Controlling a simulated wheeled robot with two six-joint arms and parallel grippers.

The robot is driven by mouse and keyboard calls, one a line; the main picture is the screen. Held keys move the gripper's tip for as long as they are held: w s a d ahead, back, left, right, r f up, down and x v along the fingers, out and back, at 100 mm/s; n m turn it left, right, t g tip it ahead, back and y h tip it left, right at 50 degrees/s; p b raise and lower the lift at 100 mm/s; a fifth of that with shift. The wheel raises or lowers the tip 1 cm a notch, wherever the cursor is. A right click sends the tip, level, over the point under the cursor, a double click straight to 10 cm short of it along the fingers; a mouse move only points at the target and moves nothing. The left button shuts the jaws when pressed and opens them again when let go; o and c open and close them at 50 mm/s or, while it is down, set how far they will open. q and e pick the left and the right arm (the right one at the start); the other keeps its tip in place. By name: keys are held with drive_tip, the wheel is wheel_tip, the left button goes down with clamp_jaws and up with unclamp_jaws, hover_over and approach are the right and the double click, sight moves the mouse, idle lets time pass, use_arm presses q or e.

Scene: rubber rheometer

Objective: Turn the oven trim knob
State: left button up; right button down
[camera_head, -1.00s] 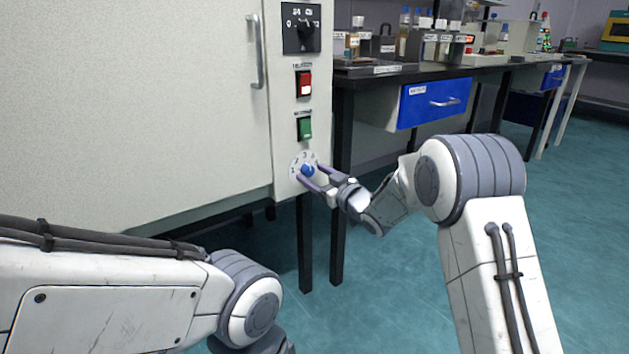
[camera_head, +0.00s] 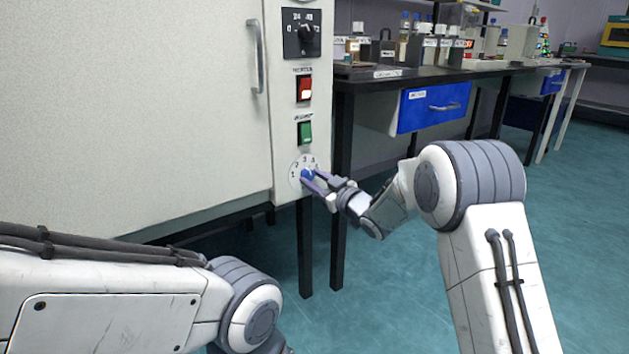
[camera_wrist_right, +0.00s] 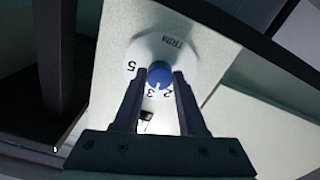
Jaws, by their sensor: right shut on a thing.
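The oven trim knob (camera_head: 307,174) is a small blue knob on a white numbered dial (camera_head: 295,181) low on the oven's control panel. My right gripper (camera_head: 312,177) reaches it from the right and is shut on it. In the right wrist view the blue knob (camera_wrist_right: 160,74) sits between the tips of the two dark fingers (camera_wrist_right: 160,82), with the dial (camera_wrist_right: 140,55) marked "TRIM" and numbers around it. The knob's far side is partly hidden by the fingers. My left arm shows at lower left, but its gripper is out of view.
Above the dial are a green switch (camera_head: 305,132), a red switch (camera_head: 304,88) and a black rotary knob (camera_head: 305,34). The oven door handle (camera_head: 256,55) is to the left. A dark bench (camera_head: 365,83) with a blue drawer (camera_head: 433,104) stands to the right.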

drive_tip(key=n+b, duration=0.1)
drive_tip(key=n, duration=0.2)
drive_tip(key=shift+n+b, duration=0.55)
drive_tip(key=shift+n, duration=1.15)
drive_tip(key=shift+c, duration=2.4)
unclamp_jaws()
drive_tip(key=shift+d, duration=0.1)
drive_tip(key=p+v, duration=0.4)
drive_tip(key=v, duration=0.6)
drive_tip(key=shift+s, duration=0.15)
